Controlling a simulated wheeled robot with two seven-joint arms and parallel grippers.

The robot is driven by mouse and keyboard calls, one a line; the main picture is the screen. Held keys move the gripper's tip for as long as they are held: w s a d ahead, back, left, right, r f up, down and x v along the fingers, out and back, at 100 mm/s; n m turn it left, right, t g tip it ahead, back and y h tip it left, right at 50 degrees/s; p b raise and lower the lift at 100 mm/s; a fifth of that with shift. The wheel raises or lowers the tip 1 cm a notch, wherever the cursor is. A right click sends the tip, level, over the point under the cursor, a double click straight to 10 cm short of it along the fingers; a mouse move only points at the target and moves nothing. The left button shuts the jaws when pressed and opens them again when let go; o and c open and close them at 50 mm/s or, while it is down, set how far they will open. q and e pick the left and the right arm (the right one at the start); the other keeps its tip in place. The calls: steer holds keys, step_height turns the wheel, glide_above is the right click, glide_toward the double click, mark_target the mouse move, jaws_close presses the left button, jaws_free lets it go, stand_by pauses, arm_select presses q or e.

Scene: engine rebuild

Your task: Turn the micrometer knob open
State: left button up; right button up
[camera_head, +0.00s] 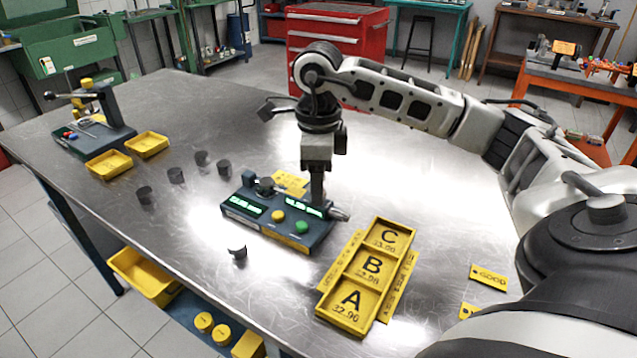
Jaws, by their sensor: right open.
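The micrometer station (262,228) is a dark blue-grey box on the steel table, with two green displays, a yellow button and a green button. Its micrometer knob (340,214) is a small grey cylinder sticking out at the right end. My right gripper (318,204) points straight down over the right end of the station, just left of the knob. Its fingers are seen nearly edge-on, so the gap between them is hidden. I see nothing held in it, and I cannot tell whether it touches the knob. My left gripper is out of view.
A yellow tray (343,318) marked A, B, C lies at the front right of the station. Several dark cylinders stand to the left, one (237,252) close in front. Another instrument (95,130) and yellow bins (109,164) sit at the far left. Yellow tags (489,278) lie right.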

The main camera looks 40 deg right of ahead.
steer(key=shift+f, duration=0.5)
steer(key=c, duration=1)
